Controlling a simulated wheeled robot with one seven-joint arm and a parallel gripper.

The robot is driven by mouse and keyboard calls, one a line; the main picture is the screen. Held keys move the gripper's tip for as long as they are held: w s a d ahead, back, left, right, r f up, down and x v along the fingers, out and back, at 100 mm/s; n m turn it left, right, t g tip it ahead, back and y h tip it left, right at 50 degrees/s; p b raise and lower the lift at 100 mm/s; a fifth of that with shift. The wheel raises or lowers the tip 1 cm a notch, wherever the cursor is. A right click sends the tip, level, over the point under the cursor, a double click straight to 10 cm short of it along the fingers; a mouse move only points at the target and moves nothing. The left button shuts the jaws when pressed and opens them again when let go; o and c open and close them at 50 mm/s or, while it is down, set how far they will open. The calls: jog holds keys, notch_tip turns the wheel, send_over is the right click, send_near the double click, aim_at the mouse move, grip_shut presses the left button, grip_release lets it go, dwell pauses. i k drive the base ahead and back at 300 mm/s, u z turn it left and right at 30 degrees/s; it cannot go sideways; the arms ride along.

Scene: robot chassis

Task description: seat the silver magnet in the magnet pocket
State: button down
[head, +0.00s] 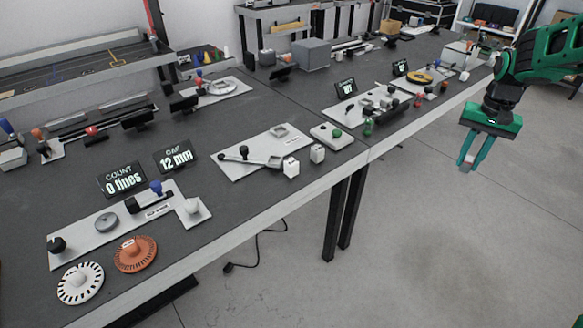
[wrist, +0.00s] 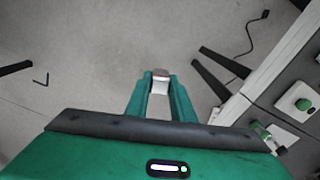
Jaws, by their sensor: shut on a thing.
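My gripper (head: 467,163) hangs over the floor at the right, off the front edge of the bench, with its fingers pointing down. It is shut on a small silver block with a reddish end, which looks like the silver magnet (wrist: 160,84); the block sits between the fingertips in the wrist view. In the head view it is tiny and mostly covered by the fingers. I cannot tell for sure which recess is the magnet pocket. A pale plate (head: 240,166) with a lever and a small square frame (head: 279,131) lies mid-bench.
The long dark bench (head: 215,135) holds several fixtures, two white blocks (head: 291,167) and a pad with a green knob (head: 332,134). It also has lit displays (head: 122,179), an orange disc (head: 135,254) and a slotted white disc (head: 80,283). The floor under my gripper is clear.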

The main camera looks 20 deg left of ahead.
aim_at(273, 162)
jog(key=u, duration=0.7)
jog(key=i, duration=1)
